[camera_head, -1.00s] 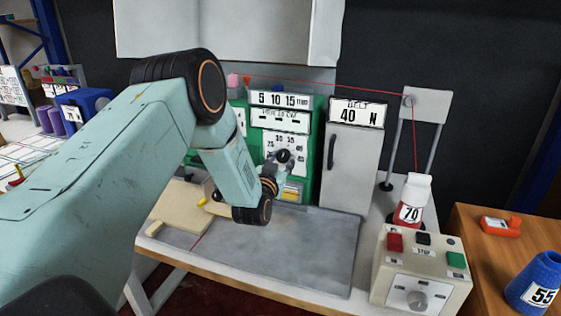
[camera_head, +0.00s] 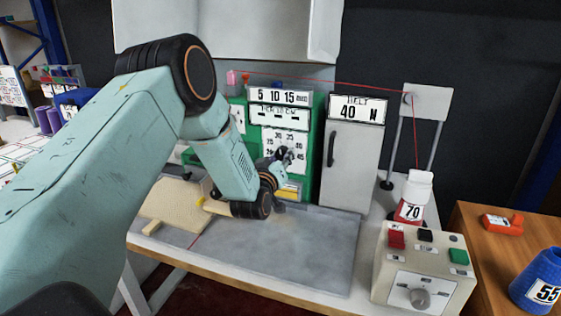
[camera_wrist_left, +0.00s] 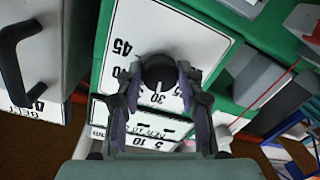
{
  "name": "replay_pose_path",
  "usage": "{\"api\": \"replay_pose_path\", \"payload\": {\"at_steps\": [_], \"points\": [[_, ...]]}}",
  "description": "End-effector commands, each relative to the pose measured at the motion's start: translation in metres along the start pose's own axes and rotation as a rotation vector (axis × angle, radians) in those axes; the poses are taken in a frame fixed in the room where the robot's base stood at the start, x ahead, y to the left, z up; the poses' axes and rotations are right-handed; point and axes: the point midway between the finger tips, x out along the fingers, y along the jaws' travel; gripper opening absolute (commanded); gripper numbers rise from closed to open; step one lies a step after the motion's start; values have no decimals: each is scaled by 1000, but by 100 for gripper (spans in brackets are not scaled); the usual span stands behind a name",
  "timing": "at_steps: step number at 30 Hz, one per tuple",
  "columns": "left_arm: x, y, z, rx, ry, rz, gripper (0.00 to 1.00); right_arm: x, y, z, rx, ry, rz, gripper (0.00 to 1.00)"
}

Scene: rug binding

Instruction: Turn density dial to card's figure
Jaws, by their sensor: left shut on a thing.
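The density dial is a black knob (camera_wrist_left: 158,74) on a white numbered plate (camera_wrist_left: 125,30), upside down in the left wrist view. My left gripper (camera_wrist_left: 158,88) is shut on the knob, one finger on each side. The knob's white pointer mark faces toward the 30 on the plate; a 45 also shows. In the head view my left gripper (camera_head: 283,156) is at the front of the green machine (camera_head: 310,135). A card with "5 10 15 mm" (camera_head: 283,98) sits on top of that machine. My right gripper is not in view.
A grey cabinet labelled "BELT 40 N" (camera_head: 350,155) stands right of the machine. A red cone marked 70 (camera_head: 411,210) stands behind a control box (camera_head: 425,265). A blue cone marked 55 (camera_head: 540,280) is far right. The grey worktop (camera_head: 310,250) is mostly clear.

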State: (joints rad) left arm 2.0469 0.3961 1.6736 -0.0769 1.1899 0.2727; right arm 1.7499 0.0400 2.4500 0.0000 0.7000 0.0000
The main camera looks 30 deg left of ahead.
Motion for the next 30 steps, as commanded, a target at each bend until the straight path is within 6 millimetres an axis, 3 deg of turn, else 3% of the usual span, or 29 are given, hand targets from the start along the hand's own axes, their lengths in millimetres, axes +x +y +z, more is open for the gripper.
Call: {"api": "replay_pose_path", "payload": {"at_steps": [9, 25, 26, 30], "points": [[0, 0, -2, -125, -2, 2, 6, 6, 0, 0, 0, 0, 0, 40], [0, 1, -2, -150, -3, 2, 6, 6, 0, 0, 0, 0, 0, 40], [0, 1, -2, -150, -3, 2, 38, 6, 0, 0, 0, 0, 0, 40], [0, 0, -2, -150, -3, 2, 50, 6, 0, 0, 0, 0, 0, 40]]}}
